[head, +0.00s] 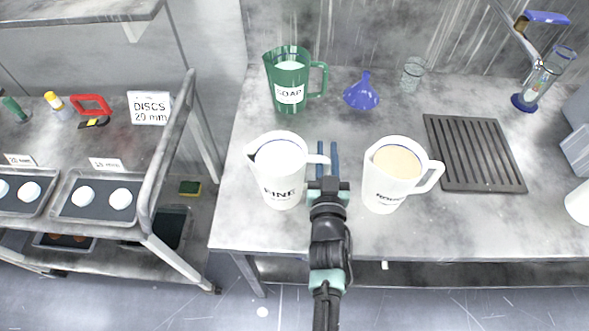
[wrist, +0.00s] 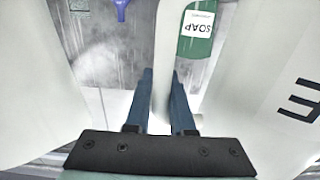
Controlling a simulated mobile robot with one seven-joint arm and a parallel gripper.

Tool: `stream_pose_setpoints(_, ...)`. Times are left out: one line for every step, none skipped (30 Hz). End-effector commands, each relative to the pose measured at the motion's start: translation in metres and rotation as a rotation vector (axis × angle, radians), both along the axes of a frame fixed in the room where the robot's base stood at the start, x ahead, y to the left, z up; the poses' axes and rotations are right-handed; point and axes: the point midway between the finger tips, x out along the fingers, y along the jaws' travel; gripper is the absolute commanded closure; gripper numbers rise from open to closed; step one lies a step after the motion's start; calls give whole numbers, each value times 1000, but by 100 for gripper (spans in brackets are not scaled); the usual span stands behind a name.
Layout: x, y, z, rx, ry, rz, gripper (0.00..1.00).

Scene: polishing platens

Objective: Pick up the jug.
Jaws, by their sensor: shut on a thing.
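A white jug marked FINE (head: 281,178) stands upright at the front left of the bench, with white contents; I cannot tell whether its base touches the bench. Its handle points right. My gripper (head: 328,160) is shut on that handle, one blue finger on each side. In the wrist view the handle (wrist: 163,75) runs between the fingers of my gripper (wrist: 160,108), and the FINE jug (wrist: 270,100) fills the right side. A second white jug (head: 385,185), with beige contents and a partly unreadable label, stands just right of my gripper. A green SOAP jug (head: 288,80) stands behind.
A blue funnel (head: 362,93), a clear glass beaker (head: 412,73) and a dark slatted mat (head: 474,153) are on the bench (head: 440,225). A glass cylinder on a blue base (head: 547,80) stands back right. A shelf rack with trays (head: 95,197) stands left, across a gap.

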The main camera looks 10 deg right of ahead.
Motion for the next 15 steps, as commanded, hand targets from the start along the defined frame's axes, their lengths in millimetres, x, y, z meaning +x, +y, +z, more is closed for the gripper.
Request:
stream_pose_setpoints(1,0,4,-1,-9,1,100)
stream_pose_setpoints(1,0,4,-1,-9,1,100)
stream_pose_setpoints(1,0,4,-1,-8,1,100)
stream_pose_setpoints(1,0,4,-1,-8,0,100)
stream_pose_setpoints(1,0,4,-1,-8,0,100)
stream_pose_setpoints(1,0,5,-1,-7,0,100)
stream_pose_setpoints(1,0,5,-1,-7,0,100)
stream_pose_setpoints(1,0,6,-2,-7,0,100)
stream_pose_setpoints(1,-1,7,-2,-7,0,100)
stream_pose_setpoints(1,-1,9,-2,-7,0,100)
stream_pose_setpoints(1,-1,10,-2,-7,0,100)
stream_pose_setpoints(1,-1,12,-3,-6,0,100)
stream_pose_setpoints(1,-1,14,-3,-7,0,100)
stream_pose_setpoints(1,-1,16,-3,-7,0,100)
stream_pose_setpoints(1,-1,19,-1,-9,0,100)
